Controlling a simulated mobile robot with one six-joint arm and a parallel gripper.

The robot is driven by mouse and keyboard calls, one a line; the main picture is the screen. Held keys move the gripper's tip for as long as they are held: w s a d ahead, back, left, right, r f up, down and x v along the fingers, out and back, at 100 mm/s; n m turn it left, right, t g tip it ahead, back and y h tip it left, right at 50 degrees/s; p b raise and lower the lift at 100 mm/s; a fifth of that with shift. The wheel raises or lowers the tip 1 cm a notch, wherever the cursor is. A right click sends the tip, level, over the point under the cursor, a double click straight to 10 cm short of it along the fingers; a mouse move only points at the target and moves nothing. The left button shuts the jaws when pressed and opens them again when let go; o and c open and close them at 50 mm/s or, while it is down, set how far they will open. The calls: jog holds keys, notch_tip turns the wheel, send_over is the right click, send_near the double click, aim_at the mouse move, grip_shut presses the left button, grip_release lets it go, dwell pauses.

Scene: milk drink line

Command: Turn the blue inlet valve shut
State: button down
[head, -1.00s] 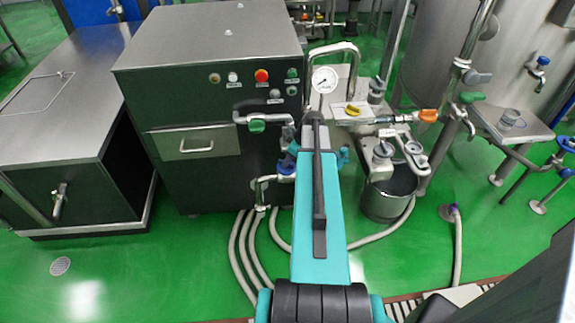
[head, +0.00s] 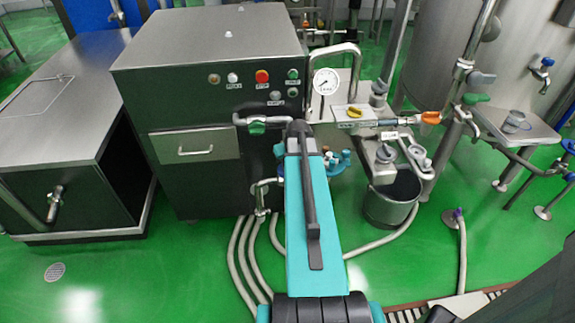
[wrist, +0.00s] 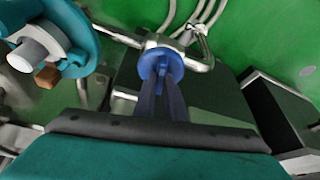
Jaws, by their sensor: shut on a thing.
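The blue inlet valve (wrist: 160,62) has a round blue collar and a small blue handle on a bare metal pipe, seen in the wrist view. My gripper (wrist: 162,84) points at it, and its two dark fingers are shut on the blue handle. How far the handle has turned is unclear, as the fingers cover part of it. In the head view my arm stands in front of the valve, and only bits of blue (head: 280,168) show at the arm's left edge.
A green-handled valve (head: 257,127) sits just above on the dark cabinet (head: 190,95). A pressure gauge (head: 326,81), an orange-handled valve (head: 430,117) and a metal bucket (head: 390,205) are to the right. Pale hoses (head: 245,255) run over the green floor (head: 150,270).

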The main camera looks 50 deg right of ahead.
jog(key=shift+w+m+h, duration=0.1)
jog(key=shift+m+h, duration=0.5)
jog(key=shift+m, duration=0.8)
jog(key=shift+a+g, duration=0.1)
jog(key=shift+g, duration=0.2)
jog(key=c, duration=1.8)
grip_release()
jog(key=shift+r, duration=0.1)
jog(key=shift+b+v, duration=1.05)
jog(key=shift+v, duration=5.8)
jog(key=shift+w, duration=0.1)
